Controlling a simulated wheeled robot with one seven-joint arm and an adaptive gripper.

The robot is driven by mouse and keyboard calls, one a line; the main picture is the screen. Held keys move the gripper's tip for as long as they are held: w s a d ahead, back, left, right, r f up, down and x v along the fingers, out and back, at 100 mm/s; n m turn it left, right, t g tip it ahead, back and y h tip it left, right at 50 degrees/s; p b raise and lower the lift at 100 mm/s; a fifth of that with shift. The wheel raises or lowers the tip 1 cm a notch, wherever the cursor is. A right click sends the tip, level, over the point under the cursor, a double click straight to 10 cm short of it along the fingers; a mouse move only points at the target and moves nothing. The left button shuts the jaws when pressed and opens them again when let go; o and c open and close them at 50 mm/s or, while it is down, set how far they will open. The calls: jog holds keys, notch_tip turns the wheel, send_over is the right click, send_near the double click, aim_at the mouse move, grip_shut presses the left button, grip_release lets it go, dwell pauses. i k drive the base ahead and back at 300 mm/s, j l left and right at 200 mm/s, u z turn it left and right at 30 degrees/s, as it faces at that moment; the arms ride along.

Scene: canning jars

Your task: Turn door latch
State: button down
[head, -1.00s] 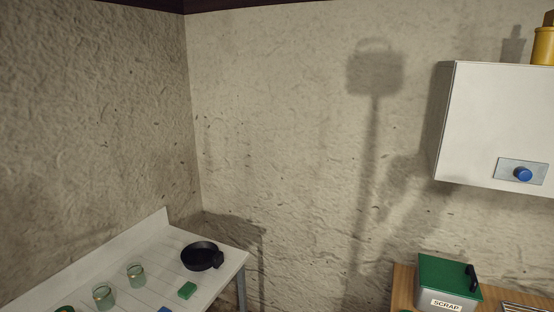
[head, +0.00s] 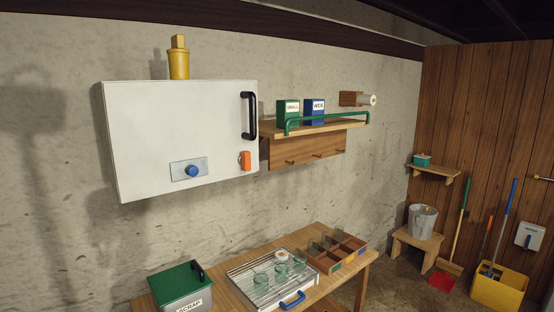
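A white wall cabinet (head: 150,128) hangs on the plaster wall at the left of the head view, its door closed. A black bar handle (head: 249,116) stands upright at the door's right edge. Below the handle sits a small orange latch (head: 245,161), roughly upright. A blue round knob (head: 192,171) on a grey plate is low on the front, left of the latch. My gripper is not in view, and nothing touches the latch.
A wooden bench (head: 328,286) below holds a green-lidded scrap box (head: 182,285), a wire rack (head: 262,287) with glass jars and a divided wooden tray (head: 338,248). A wall shelf (head: 312,127) with two boxes is right of the cabinet. A yellow bottle (head: 178,62) stands on top.

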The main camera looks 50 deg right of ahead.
aim_at(244, 159)
jog(key=z, duration=1.3)
